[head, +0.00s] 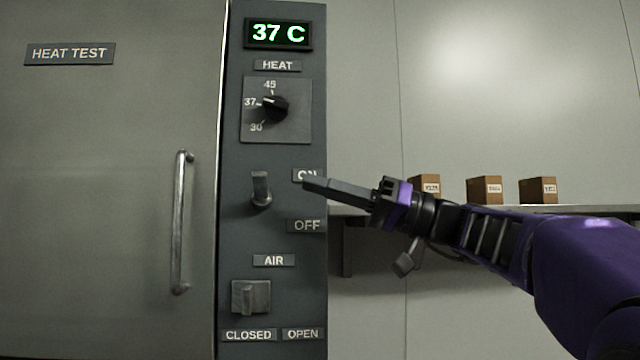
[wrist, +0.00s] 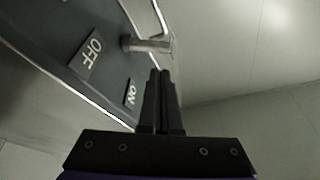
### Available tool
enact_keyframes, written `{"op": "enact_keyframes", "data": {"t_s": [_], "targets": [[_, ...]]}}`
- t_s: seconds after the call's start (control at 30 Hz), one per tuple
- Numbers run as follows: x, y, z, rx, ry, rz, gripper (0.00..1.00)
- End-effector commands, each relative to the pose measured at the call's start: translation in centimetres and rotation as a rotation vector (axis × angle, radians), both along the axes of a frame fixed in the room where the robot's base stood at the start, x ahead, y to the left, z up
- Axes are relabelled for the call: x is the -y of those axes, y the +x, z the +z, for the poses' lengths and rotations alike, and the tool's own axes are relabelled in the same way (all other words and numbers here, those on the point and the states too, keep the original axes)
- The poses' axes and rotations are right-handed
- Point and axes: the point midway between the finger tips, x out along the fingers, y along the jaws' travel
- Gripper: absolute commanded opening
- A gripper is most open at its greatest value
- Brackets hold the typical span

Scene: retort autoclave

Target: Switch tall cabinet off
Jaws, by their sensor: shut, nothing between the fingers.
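The tall cabinet's grey control panel (head: 272,225) fills the middle of the head view. Its display (head: 278,34) reads 37 C. A metal toggle lever (head: 261,188) sits between the ON label (head: 306,175) and the OFF label (head: 306,225); its tip points up, on the ON side. The lever also shows in the wrist view (wrist: 150,44), ahead of the fingers. My gripper (head: 308,184) is shut and empty. In the head view its fingertips overlap the ON label, just right of the lever, with a visible gap between them.
The cabinet door (head: 110,200) has a vertical handle (head: 181,222). A HEAT knob (head: 272,107) points near 37. An AIR slider (head: 251,297) sits low on the panel, at CLOSED. Small boxes (head: 484,190) stand on a wall shelf (head: 590,209) behind my arm.

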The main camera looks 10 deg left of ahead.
Motion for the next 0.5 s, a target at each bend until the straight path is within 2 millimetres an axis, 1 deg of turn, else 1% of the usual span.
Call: {"op": "enact_keyframes", "data": {"t_s": [0.03, 0.2, 0.33, 0.5], "targets": [[-1.1, -0.2, 0.5, 0.001, 0.0, 0.006, 0.0], [-4.1, -0.4, 1.4, 0.0, 0.0, 0.005, 0.0], [-5.7, -0.5, 1.9, 0.001, 0.0, 0.002, 0.0], [-6.7, -0.5, 2.1, 0.0, 0.001, 0.001, 0.0]]}}
